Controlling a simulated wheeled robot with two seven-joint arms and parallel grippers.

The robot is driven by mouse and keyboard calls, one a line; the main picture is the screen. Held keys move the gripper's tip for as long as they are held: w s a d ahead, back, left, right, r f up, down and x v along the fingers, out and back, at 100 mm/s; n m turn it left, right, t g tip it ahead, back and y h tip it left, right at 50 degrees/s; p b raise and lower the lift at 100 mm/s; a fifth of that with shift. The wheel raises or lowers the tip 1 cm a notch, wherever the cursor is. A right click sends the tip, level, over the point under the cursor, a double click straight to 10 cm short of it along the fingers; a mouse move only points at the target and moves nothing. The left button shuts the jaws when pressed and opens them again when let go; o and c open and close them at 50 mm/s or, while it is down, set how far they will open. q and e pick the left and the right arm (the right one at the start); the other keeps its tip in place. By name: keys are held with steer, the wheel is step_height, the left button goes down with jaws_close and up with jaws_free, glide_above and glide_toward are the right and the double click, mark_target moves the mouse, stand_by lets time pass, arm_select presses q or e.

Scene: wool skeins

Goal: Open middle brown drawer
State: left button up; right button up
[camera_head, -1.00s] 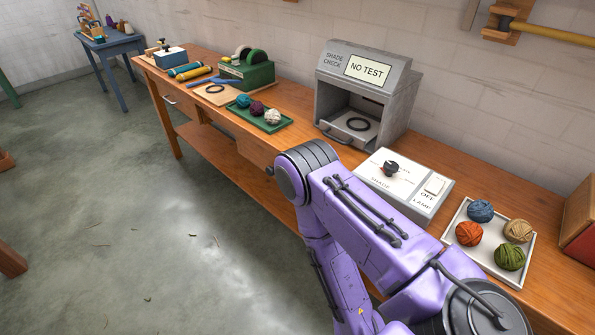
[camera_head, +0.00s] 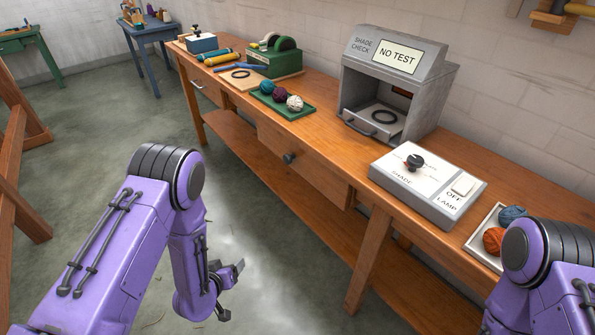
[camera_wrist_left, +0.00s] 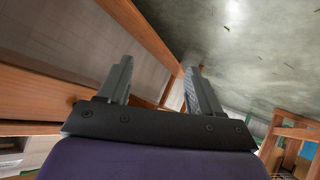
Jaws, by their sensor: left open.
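The middle brown drawer (camera_head: 318,178) is set in the front of the long wooden bench, below the green tray. Its dark round knob (camera_head: 289,158) is uncovered, and the front looks flush or nearly so with the bench. My left gripper (camera_head: 233,288) is open and empty, low in front of the bench, left of and below the drawer and clear of the knob. In the left wrist view the jaws (camera_wrist_left: 160,66) stand apart, with wood and floor beyond; the knob cannot be made out there. My right gripper is out of view.
Another drawer (camera_head: 207,92) is farther left along the bench. A lower shelf (camera_head: 245,150) and a bench leg (camera_head: 370,262) are near the drawer. Above stand the green tray (camera_head: 262,103), grey shade-check box (camera_head: 392,80) and lamp panel (camera_head: 425,185). Floor before the bench is open.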

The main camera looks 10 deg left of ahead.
arm_select(q)
steer(key=w+r+m+t+h+b, duration=0.2)
steer(key=w+m+t+h+b, duration=0.15)
steer(key=w, duration=0.95)
steer(key=m+h+b, duration=0.4)
steer(key=m+h, duration=0.4)
steer(key=m, duration=0.1)
glide_toward(286, 159)
steer(key=shift+t, duration=0.25)
steer(key=x, duration=0.5)
steer(key=b+x, duration=0.1)
steer(key=x, duration=0.2)
steer(key=shift+w+f, duration=0.2)
steer(key=shift+f, duration=0.1)
jaws_close()
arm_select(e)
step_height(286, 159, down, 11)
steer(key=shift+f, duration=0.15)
